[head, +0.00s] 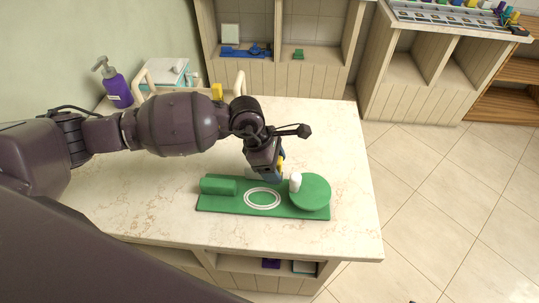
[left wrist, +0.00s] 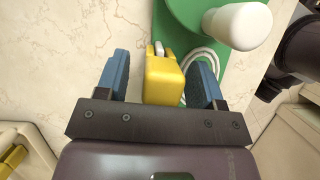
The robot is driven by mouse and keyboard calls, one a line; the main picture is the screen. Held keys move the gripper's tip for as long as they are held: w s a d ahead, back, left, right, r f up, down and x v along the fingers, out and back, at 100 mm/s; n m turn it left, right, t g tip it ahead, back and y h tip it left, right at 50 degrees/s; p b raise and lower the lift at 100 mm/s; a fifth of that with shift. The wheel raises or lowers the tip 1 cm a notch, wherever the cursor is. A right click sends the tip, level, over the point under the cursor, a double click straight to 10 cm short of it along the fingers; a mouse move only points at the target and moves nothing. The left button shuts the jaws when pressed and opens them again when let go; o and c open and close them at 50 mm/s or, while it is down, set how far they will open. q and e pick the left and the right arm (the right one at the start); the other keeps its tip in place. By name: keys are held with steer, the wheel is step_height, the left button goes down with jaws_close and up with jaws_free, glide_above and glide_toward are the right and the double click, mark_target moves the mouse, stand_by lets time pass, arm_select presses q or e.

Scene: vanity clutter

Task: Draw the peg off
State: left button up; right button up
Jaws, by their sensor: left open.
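A white peg (head: 295,183) stands upright on a green board (head: 230,208), beside the green disc (head: 315,192) at its right end. The peg (left wrist: 238,26) also shows at the top right of the left wrist view. My left gripper (head: 268,174) is open over the board's far edge, a little left of the peg and apart from it. In the left wrist view, a yellow block (left wrist: 163,80) shows between its two blue fingers, with gaps on both sides. I cannot tell what the block rests on. My right gripper is not in view.
The board also carries a white oval ring (head: 262,198) and a green block (head: 217,185). A purple pump bottle (head: 117,88) stands at the counter's back left. The marble counter (head: 150,210) is clear left of the board. Shelves stand beyond the back edge.

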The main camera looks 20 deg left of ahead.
arm_select(q)
steer(key=shift+d+f, duration=0.15)
steer(key=shift+f, duration=0.2)
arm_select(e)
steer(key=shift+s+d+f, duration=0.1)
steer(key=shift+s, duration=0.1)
arm_select(q)
steer(key=c, duration=1)
steer(key=shift+r+p, duration=1.8)
steer(key=shift+r, duration=1.5)
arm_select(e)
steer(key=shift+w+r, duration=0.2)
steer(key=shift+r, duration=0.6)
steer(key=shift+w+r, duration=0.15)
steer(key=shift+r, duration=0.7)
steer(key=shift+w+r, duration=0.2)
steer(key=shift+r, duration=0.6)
